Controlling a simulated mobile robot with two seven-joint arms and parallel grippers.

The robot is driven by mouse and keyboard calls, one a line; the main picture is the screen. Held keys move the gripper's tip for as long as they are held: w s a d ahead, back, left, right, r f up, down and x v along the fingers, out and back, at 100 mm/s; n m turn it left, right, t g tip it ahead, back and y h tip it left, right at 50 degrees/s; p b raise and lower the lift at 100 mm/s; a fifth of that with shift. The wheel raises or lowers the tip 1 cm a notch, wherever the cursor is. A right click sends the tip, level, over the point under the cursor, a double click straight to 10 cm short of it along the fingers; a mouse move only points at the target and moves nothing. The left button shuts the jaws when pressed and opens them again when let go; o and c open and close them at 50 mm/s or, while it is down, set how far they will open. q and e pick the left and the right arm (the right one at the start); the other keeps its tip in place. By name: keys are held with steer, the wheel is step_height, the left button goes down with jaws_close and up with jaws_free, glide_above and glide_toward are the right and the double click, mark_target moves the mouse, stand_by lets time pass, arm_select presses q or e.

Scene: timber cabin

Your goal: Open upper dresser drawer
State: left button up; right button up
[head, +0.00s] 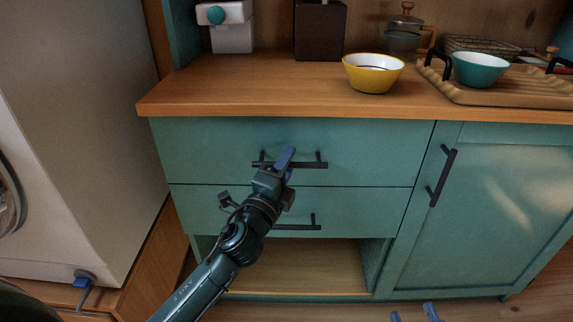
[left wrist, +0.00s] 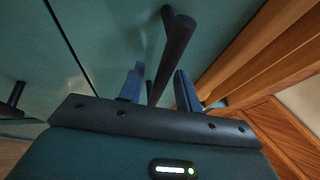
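The upper dresser drawer (head: 375,150) has a flat teal front, flush with the dresser and closed. Its black bar handle (head: 312,165) runs level across the front, partly hidden by my gripper. My left gripper (head: 284,158) is at this handle. In the left wrist view its two blue fingers (left wrist: 158,88) stand apart, one on each side of the dark handle bar (left wrist: 174,50), with gaps showing. My right gripper (head: 413,315) shows only as two separated blue fingertips at the bottom edge of the head view.
The closed lower drawer (head: 370,210) sits below, above an open shelf space (head: 300,265). A cupboard door (head: 490,200) with a black handle is at the right. A yellow bowl (head: 372,75) and a tray (head: 490,95) stand on the wooden top. A white appliance (head: 80,120) is at the left.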

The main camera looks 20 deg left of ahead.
arm_select(q)
steer(key=shift+c, duration=0.2)
jaws_close()
arm_select(e)
steer(key=shift+r, duration=0.1)
arm_select(q)
steer(key=shift+s, duration=0.1)
